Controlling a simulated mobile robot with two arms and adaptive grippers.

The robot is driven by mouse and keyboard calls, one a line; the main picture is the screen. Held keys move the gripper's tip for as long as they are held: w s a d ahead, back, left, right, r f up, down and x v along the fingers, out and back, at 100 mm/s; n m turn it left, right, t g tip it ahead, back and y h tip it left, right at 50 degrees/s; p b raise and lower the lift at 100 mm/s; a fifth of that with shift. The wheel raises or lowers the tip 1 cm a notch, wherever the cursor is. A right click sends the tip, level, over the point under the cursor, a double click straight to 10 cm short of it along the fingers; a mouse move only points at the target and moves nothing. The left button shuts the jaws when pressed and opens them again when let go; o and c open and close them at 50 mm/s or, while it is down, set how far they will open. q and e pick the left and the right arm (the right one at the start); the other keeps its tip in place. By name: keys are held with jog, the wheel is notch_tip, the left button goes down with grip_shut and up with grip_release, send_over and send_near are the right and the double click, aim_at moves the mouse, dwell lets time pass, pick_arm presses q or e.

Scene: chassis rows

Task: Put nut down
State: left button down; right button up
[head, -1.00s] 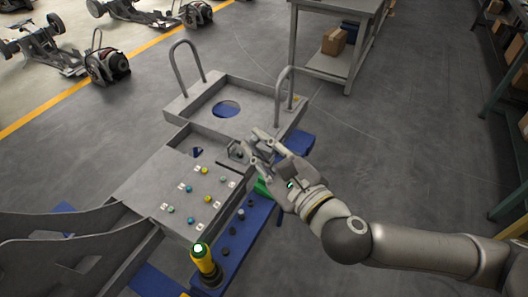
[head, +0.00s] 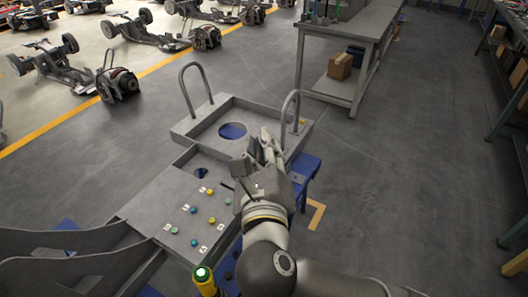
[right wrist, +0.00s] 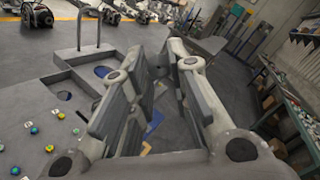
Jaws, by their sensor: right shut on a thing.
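My right gripper (head: 266,152) is over the right side of the grey metal fixture, near the corner where its raised tray (head: 190,124) meets the lower panel (head: 150,205). In the right wrist view its two long fingers point away, and a small grey piece (right wrist: 160,68) shows between the far ends. The gripper is shut on that piece; I take it for the nut, but its shape is mostly hidden by the fingers. My left gripper is in neither view.
The panel carries several small blue, green and yellow knobs (head: 193,243) with white labels. Two upright handles (head: 181,85) rise from the tray. A yellow post with a lit green top (head: 203,275) stands in front.

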jog(key=s+d+f+n+g+y, duration=0.1)
jog(key=d+f+n+g+y, duration=0.2)
jog(key=n+y, duration=0.6)
notch_tip(320, 180, down, 2)
jog(key=g+y, duration=0.2)
jog(key=y, duration=0.1)
jog(key=shift+s+f+g+y, duration=0.2)
jog(key=shift+s+g+y, duration=0.1)
jog(key=shift+g, duration=0.1)
jog(key=f+n+g+y, duration=0.1)
jog(key=g, duration=0.1)
jog(key=n+g+y, duration=0.1)
jog(key=n+g, duration=0.1)
jog(key=d+f+n+g+y, duration=0.1)
jog(key=n+g+y, duration=0.1)
jog(key=shift+s+d+f, duration=0.1)
jog(key=shift+s+f, duration=0.25)
grip_shut()
jog(key=shift+s+d+f+n+g+y, duration=0.15)
jog(key=shift+f+n+g, duration=0.25)
jog(key=shift+g, duration=0.45)
jog(key=shift+s+d+f+n+g+y, duration=0.1)
jog(key=shift+f+n+g+y, duration=0.1)
jog(key=shift+n+g, duration=0.5)
jog(key=shift+s+d+f+n+g+y, duration=0.15)
jog(key=shift+f+n+g, duration=0.2)
jog(key=shift+g, duration=0.6)
